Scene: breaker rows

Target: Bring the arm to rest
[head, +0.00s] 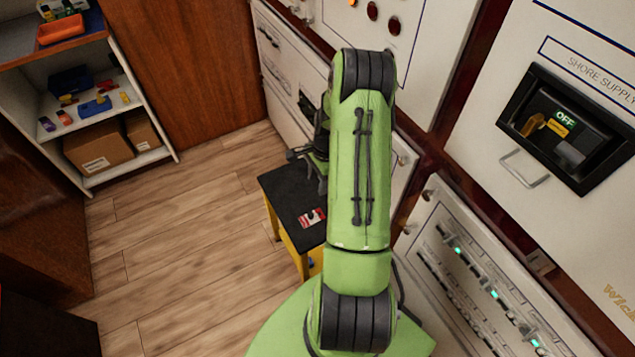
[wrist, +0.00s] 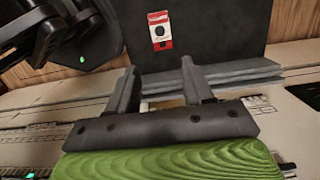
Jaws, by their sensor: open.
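My green arm (head: 358,180) stretches up the middle of the head view. My gripper (head: 308,158) shows only partly there, behind the arm, near the far part of the black-topped stand (head: 283,188). In the wrist view the two fingers of my gripper (wrist: 160,80) are spread apart with nothing between them. A red and white card (wrist: 160,30) lies on the black top beyond the fingers, apart from them. The same card shows in the head view (head: 312,218) beside the arm.
At the left is a shelf (head: 130,163) holding boxes and small items. The wooden floor (head: 180,240) between is clear.

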